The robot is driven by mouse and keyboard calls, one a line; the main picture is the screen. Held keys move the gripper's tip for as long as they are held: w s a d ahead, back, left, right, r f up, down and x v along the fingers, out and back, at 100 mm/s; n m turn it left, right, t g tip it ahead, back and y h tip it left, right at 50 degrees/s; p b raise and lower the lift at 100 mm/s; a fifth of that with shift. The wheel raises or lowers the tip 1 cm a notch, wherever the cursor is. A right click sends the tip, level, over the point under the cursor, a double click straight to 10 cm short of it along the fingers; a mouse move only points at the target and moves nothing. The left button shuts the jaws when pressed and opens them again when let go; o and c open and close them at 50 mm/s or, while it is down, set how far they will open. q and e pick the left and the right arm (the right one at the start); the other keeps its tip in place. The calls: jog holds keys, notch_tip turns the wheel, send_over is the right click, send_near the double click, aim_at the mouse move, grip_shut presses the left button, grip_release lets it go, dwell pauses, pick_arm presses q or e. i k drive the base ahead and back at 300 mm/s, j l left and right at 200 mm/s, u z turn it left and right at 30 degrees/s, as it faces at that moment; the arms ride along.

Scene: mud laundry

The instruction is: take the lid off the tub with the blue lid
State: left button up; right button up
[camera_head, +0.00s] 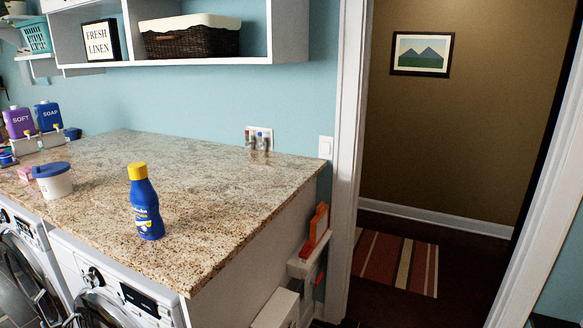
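A white tub (56,187) stands upright on the granite counter at the left, near the front edge. Its blue lid (51,170) sits on top of it, and a tab or handle of the lid points left. Part of a letter shows on the tub's front. Neither of my grippers is in the view, so their state does not show.
A blue bottle with a yellow cap (146,205) stands right of the tub on the counter (200,170). A pink item (25,174) and purple (18,121) and blue dispensers (48,115) are left and behind. Washers stand below. An open doorway is at the right.

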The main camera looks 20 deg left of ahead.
aim_at(52, 169)
jog(key=i+j+z, duration=0.1)
jog(key=j, duration=1.4)
jog(key=i+j, duration=0.1)
jog(key=j, duration=1.45)
jog(key=z, duration=0.05)
